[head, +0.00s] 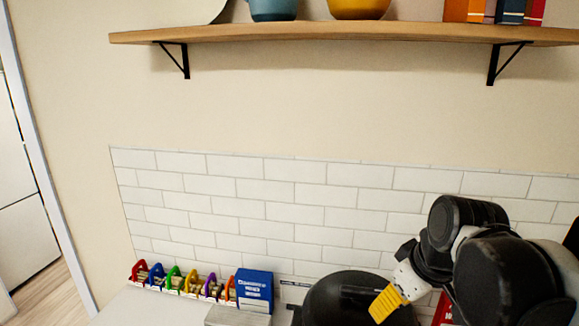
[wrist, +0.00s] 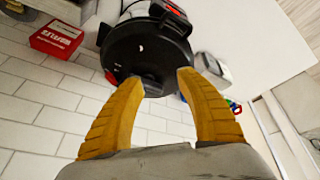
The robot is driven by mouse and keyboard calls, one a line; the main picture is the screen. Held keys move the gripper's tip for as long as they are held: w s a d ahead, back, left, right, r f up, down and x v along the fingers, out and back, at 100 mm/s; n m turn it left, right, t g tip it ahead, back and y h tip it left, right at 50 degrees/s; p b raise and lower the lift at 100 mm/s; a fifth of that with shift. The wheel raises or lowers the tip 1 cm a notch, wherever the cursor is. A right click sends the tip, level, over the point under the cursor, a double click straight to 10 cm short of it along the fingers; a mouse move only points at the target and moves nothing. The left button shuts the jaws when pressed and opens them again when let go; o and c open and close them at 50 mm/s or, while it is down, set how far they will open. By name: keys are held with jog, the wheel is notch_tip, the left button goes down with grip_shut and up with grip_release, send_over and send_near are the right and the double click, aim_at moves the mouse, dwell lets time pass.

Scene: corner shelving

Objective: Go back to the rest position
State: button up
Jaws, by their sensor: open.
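In the head view my gripper (head: 385,303) is at the lower right, with its yellow finger in front of a black rounded appliance (head: 345,300). In the wrist view my gripper (wrist: 160,85) shows two yellow fingers spread apart with nothing between them. The black round lid of the appliance (wrist: 135,45) shows beyond the fingertips. I cannot tell how far the fingertips are from it.
A wooden shelf (head: 330,33) with pots and books spans the wall above. A blue box (head: 254,286) and several colourful items (head: 190,283) stand left of the appliance. A red box (wrist: 57,39) shows in the wrist view. White tiles (head: 250,190) cover the wall behind.

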jog(key=s+f+m+t+h, duration=0.1)
jog(key=s+f+m+t, duration=0.2)
jog(key=s+f+m, duration=0.45)
notch_tip(320, 180, down, 18)
jog(key=n+b, duration=0.1)
jog(key=b, duration=2)
jog(key=shift+s+a+f+n, duration=0.15)
jog(key=shift+s+n, duration=0.2)
